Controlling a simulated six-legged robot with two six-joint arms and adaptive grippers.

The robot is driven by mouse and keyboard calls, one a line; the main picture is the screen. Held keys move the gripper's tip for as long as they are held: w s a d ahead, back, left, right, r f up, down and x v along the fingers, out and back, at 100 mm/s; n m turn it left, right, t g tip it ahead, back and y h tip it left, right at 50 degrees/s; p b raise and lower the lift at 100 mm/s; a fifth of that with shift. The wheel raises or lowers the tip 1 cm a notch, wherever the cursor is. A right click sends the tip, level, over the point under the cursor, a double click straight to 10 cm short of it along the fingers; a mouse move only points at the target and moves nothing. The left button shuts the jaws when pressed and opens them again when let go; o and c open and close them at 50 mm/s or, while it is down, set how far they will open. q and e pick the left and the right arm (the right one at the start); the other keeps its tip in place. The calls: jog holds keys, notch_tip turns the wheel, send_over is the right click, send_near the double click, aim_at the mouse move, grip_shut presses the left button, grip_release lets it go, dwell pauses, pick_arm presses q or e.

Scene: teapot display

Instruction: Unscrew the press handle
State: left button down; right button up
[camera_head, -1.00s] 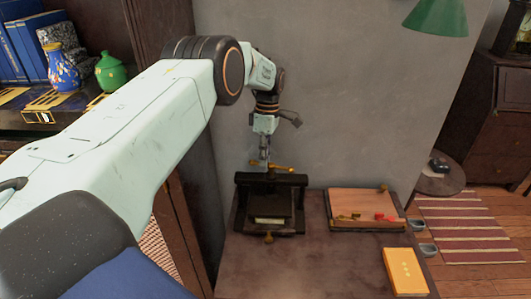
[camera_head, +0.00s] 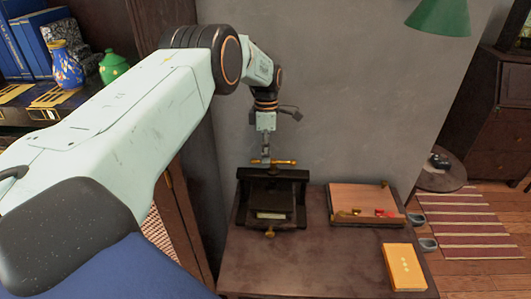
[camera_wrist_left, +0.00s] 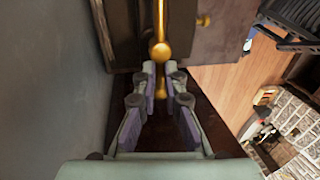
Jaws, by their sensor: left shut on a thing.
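The press (camera_head: 272,195) is a dark block frame standing on the brown table, with a pale piece inside it and a small brass knob at its front. Its brass handle (camera_head: 285,162) is a crossbar with rounded ends above the top of the press. My left gripper (camera_head: 266,158) points straight down, shut on the handle near its middle. In the left wrist view, the fingertips (camera_wrist_left: 163,74) close around the brass handle (camera_wrist_left: 160,52), with one rounded end below them. The handle's screw is mostly hidden. My right gripper is out of view.
A wooden tray (camera_head: 365,203) with small brass and red pieces lies right of the press. A yellow box (camera_head: 405,267) lies at the table's front right. The table (camera_head: 310,265) is bare in front. A grey wall (camera_head: 340,100) stands close behind, and a shelf with vases is left.

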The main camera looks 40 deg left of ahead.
pick_arm(q)
jog(key=c, duration=1.8)
grip_release()
jog(key=shift+s+d+f, duration=0.2)
jog(key=shift+s+f, duration=0.05)
jog(key=shift+f, duration=0.15)
jog(key=o, duration=0.4)
jog(key=shift+w, duration=0.2)
jog(key=shift+a+r, duration=0.1)
jog(key=shift+r, duration=0.05)
jog(key=shift+a+r, duration=0.1)
jog(key=shift+r, duration=0.15)
jog(key=r, duration=0.3)
jog(key=w+r, duration=0.1)
jog(key=r, duration=0.3)
jog(key=w+a+r, duration=0.1)
jog(key=r, duration=0.3)
jog(key=shift+r, duration=0.15)
jog(key=shift+s, duration=0.1)
